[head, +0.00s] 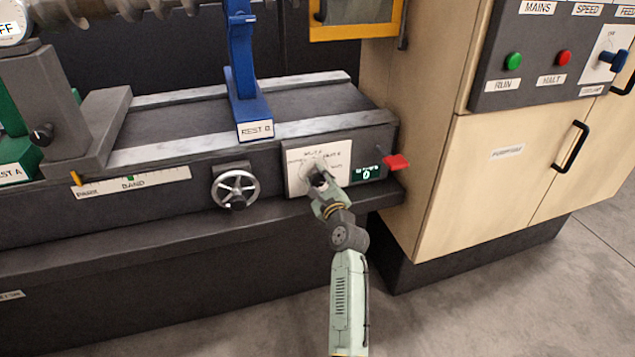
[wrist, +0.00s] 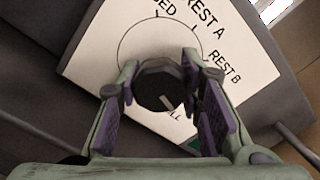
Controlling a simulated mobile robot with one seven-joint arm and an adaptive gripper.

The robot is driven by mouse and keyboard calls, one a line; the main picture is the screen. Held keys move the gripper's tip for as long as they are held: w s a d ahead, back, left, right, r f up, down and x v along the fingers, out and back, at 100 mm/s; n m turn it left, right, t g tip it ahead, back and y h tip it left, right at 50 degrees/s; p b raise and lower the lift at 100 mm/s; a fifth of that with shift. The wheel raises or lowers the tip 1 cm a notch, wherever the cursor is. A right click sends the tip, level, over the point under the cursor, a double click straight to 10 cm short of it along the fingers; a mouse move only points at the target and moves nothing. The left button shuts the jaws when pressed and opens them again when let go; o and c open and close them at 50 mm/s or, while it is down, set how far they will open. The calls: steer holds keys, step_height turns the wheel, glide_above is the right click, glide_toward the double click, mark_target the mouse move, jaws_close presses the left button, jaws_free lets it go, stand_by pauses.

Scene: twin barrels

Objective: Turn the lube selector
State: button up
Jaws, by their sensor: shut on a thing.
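The lube selector is a dark round knob (wrist: 160,86) with a pale pointer mark, on a white label plate (head: 340,153). The wrist view shows the plate's words "REST A", "REST B", one ending in "ED" and one ending in "LL". The pointer mark lies toward the word ending in "LL". My gripper (wrist: 163,98) has one finger on each side of the knob and is shut on it. In the head view my gripper (head: 320,182) is at the plate and mostly hides the knob.
A handwheel (head: 235,186) is left of the plate. A small display reading 0 (head: 367,173) and a red lever (head: 396,162) are to its right. The blue rest B (head: 247,85) stands above. A wooden cabinet (head: 510,160) with a black handle stands at the right.

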steer(key=n+b, duration=0.1)
steer(key=n, duration=0.2)
steer(key=shift+f+n+b, duration=0.1)
steer(key=shift+n+b, duration=0.25)
steer(key=shift+n, duration=0.05)
steer(key=n+b, duration=0.2)
steer(key=n, duration=0.1)
steer(key=shift+n, duration=0.3)
steer(key=n+b, duration=0.2)
steer(key=n, duration=0.1)
steer(key=shift+n+b, duration=0.3)
steer(key=n+b, duration=0.3)
steer(key=n, duration=0.1)
steer(key=shift+n, duration=0.3)
steer(key=n+b, duration=0.3)
steer(key=shift+n, duration=0.3)
steer(key=n+b, duration=0.2)
steer(key=n, duration=0.1)
steer(key=shift+n, duration=0.3)
steer(key=n+b, duration=0.2)
steer(key=n, duration=0.1)
steer(key=shift+b, duration=0.4)
steer(key=shift+a+n+b, duration=0.1)
steer(key=shift+n+b, duration=0.85)
steer(key=shift+n, duration=0.95)
